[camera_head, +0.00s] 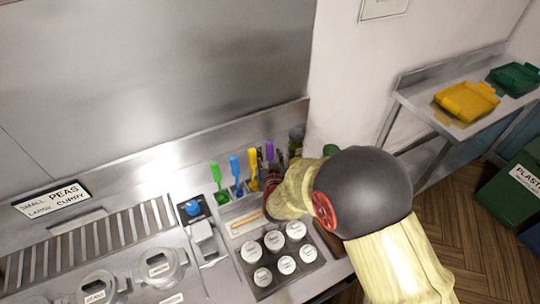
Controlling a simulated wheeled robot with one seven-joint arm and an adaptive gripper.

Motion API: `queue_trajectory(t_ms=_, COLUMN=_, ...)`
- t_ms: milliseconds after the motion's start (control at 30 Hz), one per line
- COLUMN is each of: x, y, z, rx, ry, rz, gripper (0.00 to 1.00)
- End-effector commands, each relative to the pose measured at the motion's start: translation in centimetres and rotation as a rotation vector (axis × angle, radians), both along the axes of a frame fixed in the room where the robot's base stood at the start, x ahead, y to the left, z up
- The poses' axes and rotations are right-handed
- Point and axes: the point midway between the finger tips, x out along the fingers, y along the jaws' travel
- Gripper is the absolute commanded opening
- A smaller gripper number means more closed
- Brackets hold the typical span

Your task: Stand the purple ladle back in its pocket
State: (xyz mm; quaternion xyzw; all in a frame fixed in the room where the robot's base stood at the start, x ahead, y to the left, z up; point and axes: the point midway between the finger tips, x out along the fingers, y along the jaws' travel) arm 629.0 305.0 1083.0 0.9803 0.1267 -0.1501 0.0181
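The purple ladle (269,151) shows only its upright handle top, at the right end of a row of coloured handles. Its lower part is hidden. My arm comes in from the right, and my gripper (273,182) is at the row, just below the purple handle in the picture. My gripper is small and mostly hidden by my own wrist, so I cannot tell if its fingers are closed on the ladle. The pocket for the purple ladle cannot be made out behind my arm.
Green (216,178), blue (236,167) and yellow (252,165) handles stand to the left. A tray of white-lidded pots (262,277) lies in front. A dark jar (296,139) stands behind. A steel wall (150,70) backs the counter.

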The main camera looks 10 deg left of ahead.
Motion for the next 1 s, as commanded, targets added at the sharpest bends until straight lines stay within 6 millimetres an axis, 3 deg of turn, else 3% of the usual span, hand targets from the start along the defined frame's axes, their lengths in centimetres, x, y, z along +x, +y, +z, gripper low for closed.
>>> queue_trajectory(t_ms=267, x=-0.1, y=0.0, z=0.5, rx=0.0, ry=0.0, rz=0.0, gripper=0.38)
queue_trajectory(t_ms=700, x=-7.6, y=-1.9, z=2.8, rx=0.001, ry=-0.001, rz=0.002, gripper=0.38)
queue_trajectory(t_ms=1000, x=-10.8, y=-2.8, z=3.8, rx=0.0, ry=0.0, rz=0.001, gripper=0.38)
